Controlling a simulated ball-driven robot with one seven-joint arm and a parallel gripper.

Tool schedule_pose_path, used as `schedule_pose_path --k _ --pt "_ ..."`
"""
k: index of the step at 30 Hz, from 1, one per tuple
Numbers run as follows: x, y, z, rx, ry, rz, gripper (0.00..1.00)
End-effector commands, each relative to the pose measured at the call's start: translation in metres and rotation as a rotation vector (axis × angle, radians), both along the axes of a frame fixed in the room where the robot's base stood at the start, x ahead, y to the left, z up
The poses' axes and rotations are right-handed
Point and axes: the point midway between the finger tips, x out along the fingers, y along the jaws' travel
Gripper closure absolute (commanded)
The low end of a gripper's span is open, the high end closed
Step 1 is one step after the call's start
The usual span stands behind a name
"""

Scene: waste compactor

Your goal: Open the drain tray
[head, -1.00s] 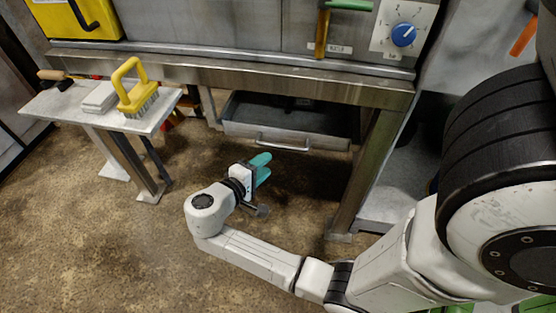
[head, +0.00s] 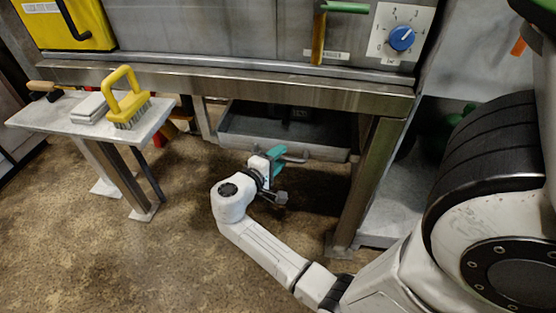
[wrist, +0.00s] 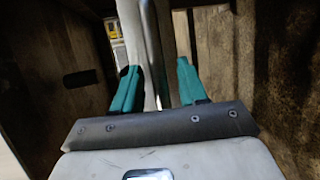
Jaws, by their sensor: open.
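The drain tray (head: 236,141) is a grey metal drawer low under the machine, and its dark inside shows from above. Its bar handle (head: 300,158) runs along the front panel and is partly hidden by my gripper. In the wrist view the handle bar (wrist: 152,45) runs between the two open fingers of my gripper (wrist: 157,78), nearer the left one. The pale tray front (wrist: 132,22) shows beside the bar. I cannot tell whether a finger touches it.
A steel machine leg (head: 368,185) stands right of the tray. A small bench (head: 60,118) with a yellow brush (head: 127,98) is at the left. The machine's steel edge (head: 230,87) overhangs the tray.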

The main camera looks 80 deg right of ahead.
Motion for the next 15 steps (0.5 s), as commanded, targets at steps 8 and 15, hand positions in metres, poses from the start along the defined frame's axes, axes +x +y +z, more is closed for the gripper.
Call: schedule_pose_path --k 8,15 --pt "-0.0007 -0.0023 -0.0002 0.000 0.000 0.000 0.58" --pt "-0.0007 -0.0021 -0.0002 0.000 0.000 0.000 0.77"
